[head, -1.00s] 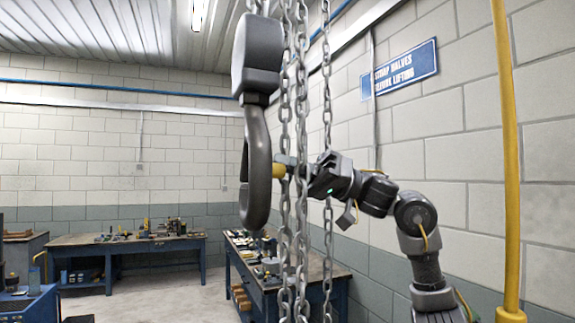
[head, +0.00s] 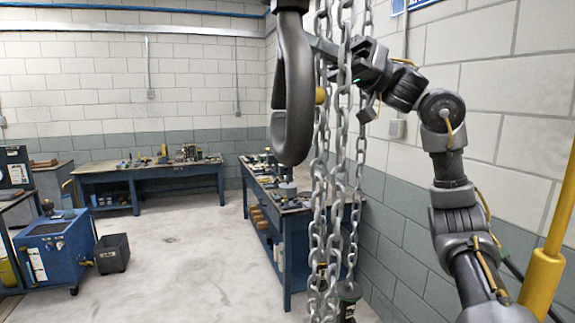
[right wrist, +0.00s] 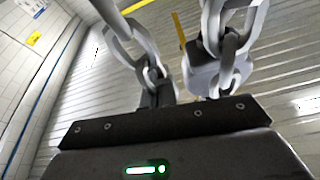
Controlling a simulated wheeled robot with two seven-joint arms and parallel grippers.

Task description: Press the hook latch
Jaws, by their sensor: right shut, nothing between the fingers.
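The large dark grey crane hook (head: 293,90) hangs in the upper middle of the head view, with its upper part cut off by the top edge. A small yellow piece (head: 320,96) shows beside its right side, partly behind the chains; I cannot tell for certain whether it is the latch. My right gripper (head: 322,46) is shut and empty, pointing left toward the hook above the yellow piece. Chains partly cover its fingers, and contact with the hook cannot be made out. The right wrist view shows chain links and no clear latch. My left gripper is not in view.
Several hanging chains (head: 340,190) run just in front of my right gripper; links also cross the right wrist view (right wrist: 150,70). A yellow pipe (head: 545,270) stands at the right. Workbenches (head: 150,172) and a blue cart (head: 60,250) stand behind, with open floor between.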

